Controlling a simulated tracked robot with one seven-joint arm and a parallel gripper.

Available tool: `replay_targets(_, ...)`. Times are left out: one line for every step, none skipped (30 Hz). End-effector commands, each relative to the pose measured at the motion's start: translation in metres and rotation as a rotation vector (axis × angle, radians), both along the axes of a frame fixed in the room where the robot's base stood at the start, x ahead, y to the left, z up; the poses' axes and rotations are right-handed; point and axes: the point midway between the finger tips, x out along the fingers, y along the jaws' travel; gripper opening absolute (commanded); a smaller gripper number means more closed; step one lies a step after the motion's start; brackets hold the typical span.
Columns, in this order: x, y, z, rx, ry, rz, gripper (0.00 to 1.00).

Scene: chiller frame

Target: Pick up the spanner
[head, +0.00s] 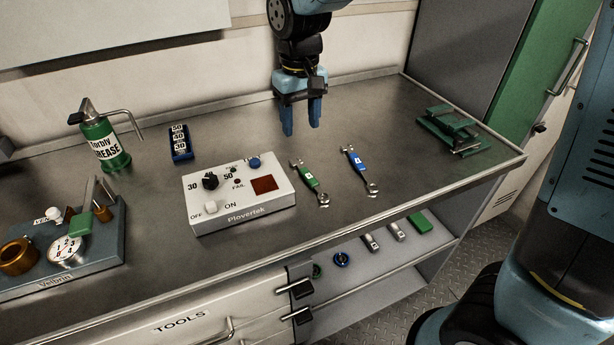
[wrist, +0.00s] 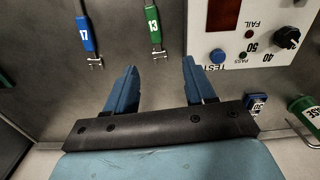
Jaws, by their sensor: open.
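Two spanners lie side by side on the metal bench in the head view. One has a green handle (head: 309,181) and the other a blue handle (head: 360,170). In the wrist view the green spanner (wrist: 153,25) is marked 13 and the blue spanner (wrist: 86,32) is marked 17; their far ends are cut off by the top edge. My gripper (head: 301,130) is open and empty, above the bench and behind the spanners. In the wrist view my gripper's blue fingers (wrist: 158,88) are spread apart, with bare bench between them.
The Plovertek box (head: 238,200) stands just left of the green spanner. A green clamp-like device (head: 452,131) is at the back right. A grease can (head: 103,145), a small blue block set (head: 180,143) and a gauge unit (head: 66,250) are further left.

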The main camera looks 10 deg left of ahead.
Motion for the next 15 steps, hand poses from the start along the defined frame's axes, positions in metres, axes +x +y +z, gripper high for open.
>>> replay_targets(0.0,0.0,-0.007,-0.002,0.002,0.0,0.54)
replay_targets(0.0,0.0,-0.011,-0.002,0.002,0.0,0.54)
replay_targets(0.0,-0.001,-0.018,-0.003,0.003,0.0,0.54)
replay_targets(0.0,-0.001,-0.023,-0.003,0.003,0.0,0.54)
replay_targets(-0.001,-0.001,-0.029,-0.004,0.003,0.0,0.54)
replay_targets(0.0,-0.001,-0.036,-0.003,0.003,0.0,0.54)
replay_targets(0.0,-0.001,-0.041,-0.003,0.003,0.0,0.54)
replay_targets(-0.001,-0.001,-0.046,-0.003,0.003,0.001,0.54)
replay_targets(-0.001,-0.001,-0.053,-0.003,0.003,0.001,0.54)
replay_targets(-0.001,-0.002,-0.058,-0.003,0.003,0.0,0.54)
replay_targets(0.0,-0.002,-0.062,-0.003,0.002,0.0,0.54)
replay_targets(0.0,-0.002,-0.067,-0.003,0.002,0.0,0.54)
replay_targets(0.0,-0.002,-0.07,-0.003,0.002,-0.001,0.54)
replay_targets(0.0,-0.002,-0.073,-0.002,0.001,-0.001,0.54)
replay_targets(0.0,-0.002,-0.075,-0.001,0.001,-0.002,0.54)
